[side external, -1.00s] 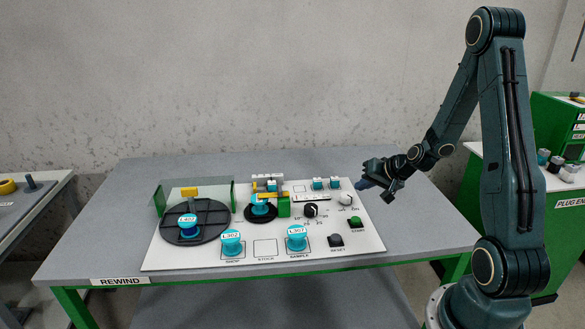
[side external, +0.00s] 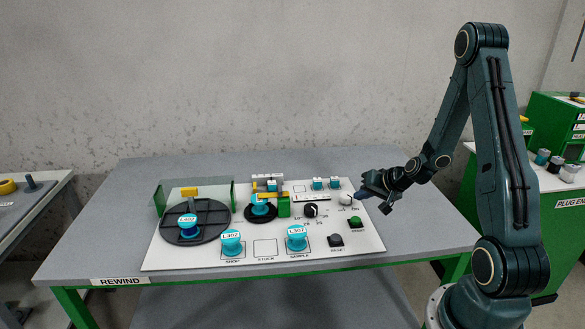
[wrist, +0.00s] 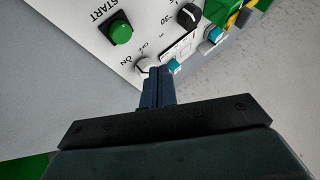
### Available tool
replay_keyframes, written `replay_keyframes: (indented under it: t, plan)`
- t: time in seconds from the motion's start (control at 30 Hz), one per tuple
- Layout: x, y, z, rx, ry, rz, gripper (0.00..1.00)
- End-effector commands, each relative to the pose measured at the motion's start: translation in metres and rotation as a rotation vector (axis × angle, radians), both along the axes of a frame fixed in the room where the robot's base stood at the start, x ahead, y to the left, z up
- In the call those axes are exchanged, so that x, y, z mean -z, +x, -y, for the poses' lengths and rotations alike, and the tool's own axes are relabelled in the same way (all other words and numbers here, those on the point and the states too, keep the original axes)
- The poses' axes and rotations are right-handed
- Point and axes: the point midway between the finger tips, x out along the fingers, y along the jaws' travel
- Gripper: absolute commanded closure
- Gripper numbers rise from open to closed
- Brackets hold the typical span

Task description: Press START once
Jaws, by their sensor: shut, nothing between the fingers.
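The green START button (side external: 355,222) sits near the right edge of the white panel (side external: 210,262). In the wrist view the START button (wrist: 120,33) is at upper left, with its label beside it. My gripper (side external: 359,195) is shut and empty, above the panel's right edge close to the white OFF/ON knob (side external: 346,199). In the wrist view the fingertips of my gripper (wrist: 157,72) are together, just right of the white knob (wrist: 143,65) and below the START button in the picture. Whether the fingertips touch the knob cannot be told.
A dark RESET button (side external: 336,240) and a black dial (side external: 311,209) are near START. Blue spools (side external: 297,240) stand along the panel's front, with a black turntable (side external: 205,232) at left. The grey table (side external: 420,225) right of the panel is clear.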

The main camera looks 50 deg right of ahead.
Motion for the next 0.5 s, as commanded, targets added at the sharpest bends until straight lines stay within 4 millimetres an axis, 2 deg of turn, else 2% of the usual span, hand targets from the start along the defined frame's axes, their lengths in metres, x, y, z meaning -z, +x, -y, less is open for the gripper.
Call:
replay_keyframes:
  t: [0.3,0.5]
  plan:
    - [0.034,0.000,0.000,0.000,0.001,-0.001,1.00]
    - [0.048,0.000,0.000,0.001,0.001,0.000,1.00]
